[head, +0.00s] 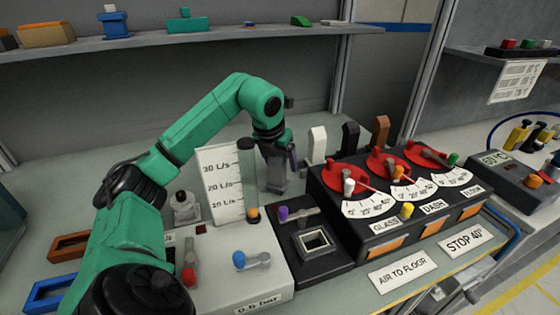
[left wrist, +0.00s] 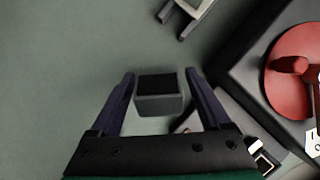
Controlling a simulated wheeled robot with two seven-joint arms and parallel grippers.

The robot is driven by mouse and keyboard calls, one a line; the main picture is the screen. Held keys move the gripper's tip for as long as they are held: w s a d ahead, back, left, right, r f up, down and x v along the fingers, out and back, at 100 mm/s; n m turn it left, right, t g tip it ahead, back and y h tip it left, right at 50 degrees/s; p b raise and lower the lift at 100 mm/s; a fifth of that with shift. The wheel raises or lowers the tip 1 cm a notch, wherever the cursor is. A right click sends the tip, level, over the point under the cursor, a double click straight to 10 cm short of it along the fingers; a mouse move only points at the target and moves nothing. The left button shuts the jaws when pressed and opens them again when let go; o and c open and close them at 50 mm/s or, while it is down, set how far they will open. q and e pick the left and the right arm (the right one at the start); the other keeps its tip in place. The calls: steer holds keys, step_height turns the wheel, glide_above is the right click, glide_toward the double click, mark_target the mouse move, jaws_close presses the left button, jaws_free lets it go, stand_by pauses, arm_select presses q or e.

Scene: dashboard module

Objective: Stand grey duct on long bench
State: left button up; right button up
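My left gripper (head: 280,158) points down behind the black vent panel, between the scale card and the white upright piece. My right gripper is not in view.
Right of the duct stands the black panel (head: 340,195) with red dials; white (head: 317,143), black (head: 350,139) and brown (head: 381,131) upright pieces stand behind it. The scale card (head: 215,185) and tube are close on the left. A grey shelf (head: 220,40) runs above.

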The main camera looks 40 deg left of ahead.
arm_select(q)
steer(key=shift+r, duration=0.3)
steer(key=p+v, duration=0.2)
steer(key=v, duration=0.9)
steer(key=shift+r, duration=0.3)
steer(key=shift+s, duration=0.1)
